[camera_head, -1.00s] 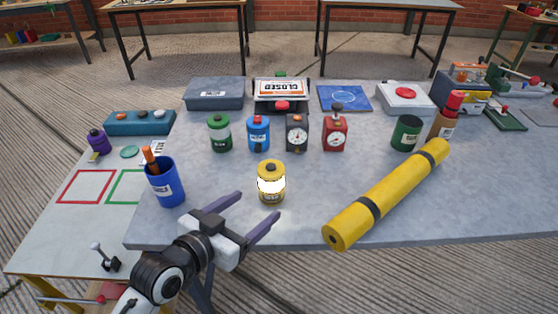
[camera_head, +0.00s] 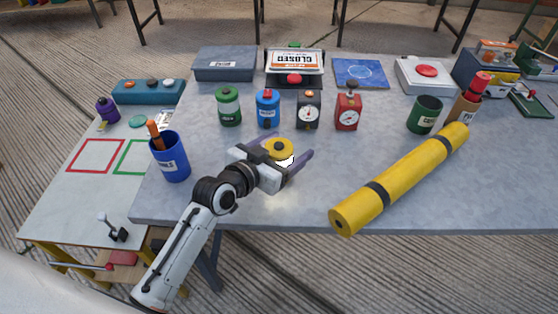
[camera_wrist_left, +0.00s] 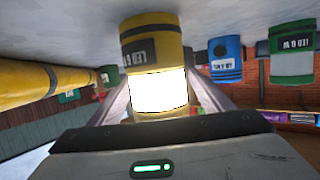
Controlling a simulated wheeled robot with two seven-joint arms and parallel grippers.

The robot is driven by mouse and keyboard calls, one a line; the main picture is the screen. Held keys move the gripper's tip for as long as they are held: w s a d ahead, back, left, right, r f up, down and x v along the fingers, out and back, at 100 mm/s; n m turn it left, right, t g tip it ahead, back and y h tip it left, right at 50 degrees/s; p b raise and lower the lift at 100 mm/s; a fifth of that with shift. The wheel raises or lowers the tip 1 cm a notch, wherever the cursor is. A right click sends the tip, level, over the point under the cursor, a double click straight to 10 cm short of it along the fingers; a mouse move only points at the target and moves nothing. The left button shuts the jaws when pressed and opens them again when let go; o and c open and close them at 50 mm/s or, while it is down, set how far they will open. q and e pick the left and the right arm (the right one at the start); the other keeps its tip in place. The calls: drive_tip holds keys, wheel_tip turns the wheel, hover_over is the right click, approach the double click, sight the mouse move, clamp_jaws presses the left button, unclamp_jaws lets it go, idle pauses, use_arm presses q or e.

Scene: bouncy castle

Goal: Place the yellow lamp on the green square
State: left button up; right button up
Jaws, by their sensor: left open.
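The yellow lamp (camera_head: 278,147) stands on the grey table, its lit white band partly hidden by my left gripper in the head view. My left gripper (camera_head: 292,160) is open around the lamp, with a finger on each side. In the left wrist view the lamp (camera_wrist_left: 152,45) shows upside down between the two fingers (camera_wrist_left: 165,100). I cannot tell whether the fingers touch it. The green square (camera_head: 122,158) is an outline on the lower white side table at the left, partly hidden by the blue cup. My right gripper is not in view.
A blue tools cup (camera_head: 170,158) stands at the table's left edge, between the lamp and the green square. A red square (camera_head: 96,140) lies beside the green one. A yellow roll (camera_head: 400,180) lies to the right. Green, blue, black and red items stand behind the lamp.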

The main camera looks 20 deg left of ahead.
use_arm(q)
drive_tip(key=shift+w+f, duration=0.1)
drive_tip(key=shift+w, duration=0.15)
drive_tip(key=c, duration=1.3)
drive_tip(key=shift+c, duration=0.5)
drive_tip(key=shift+r, duration=0.2)
